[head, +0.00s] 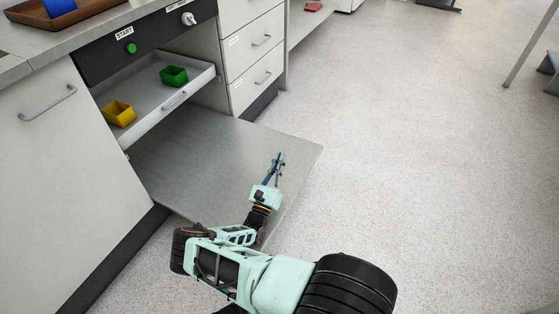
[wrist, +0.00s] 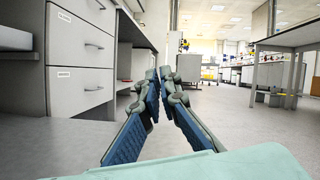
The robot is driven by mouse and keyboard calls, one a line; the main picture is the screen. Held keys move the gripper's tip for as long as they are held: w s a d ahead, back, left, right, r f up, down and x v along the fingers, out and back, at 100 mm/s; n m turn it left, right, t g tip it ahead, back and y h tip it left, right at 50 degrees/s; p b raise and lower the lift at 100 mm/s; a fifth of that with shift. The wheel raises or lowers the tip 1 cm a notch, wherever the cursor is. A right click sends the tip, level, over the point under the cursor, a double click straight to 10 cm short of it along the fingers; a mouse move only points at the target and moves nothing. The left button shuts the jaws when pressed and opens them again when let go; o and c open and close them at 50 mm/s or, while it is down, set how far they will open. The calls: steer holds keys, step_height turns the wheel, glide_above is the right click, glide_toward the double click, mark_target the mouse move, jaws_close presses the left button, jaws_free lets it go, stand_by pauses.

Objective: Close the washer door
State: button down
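The washer door (head: 220,160) is a grey metal panel folded down, lying roughly flat and low in front of the open washer. The washer's dark control panel (head: 150,42) has a green START button (head: 131,48) and a white knob (head: 188,19). A pale rack (head: 150,112) sits above the door and holds a yellow cup (head: 119,113) and a green cup (head: 174,75). My gripper (head: 280,156) is over the outer right part of the door; I cannot tell whether it touches it. In the wrist view its blue-padded fingers (wrist: 158,72) are together at the tips, with nothing between them.
White drawers (head: 250,50) stand beyond the washer and also show at left in the wrist view (wrist: 82,50). A handled cabinet (head: 60,150) stands at the near left. A brown tray (head: 65,10) rests on the counter. Open floor (head: 430,140) lies to the right.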

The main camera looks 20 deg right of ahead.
stand_by(0.4)
steer(key=c, duration=2)
jaws_free()
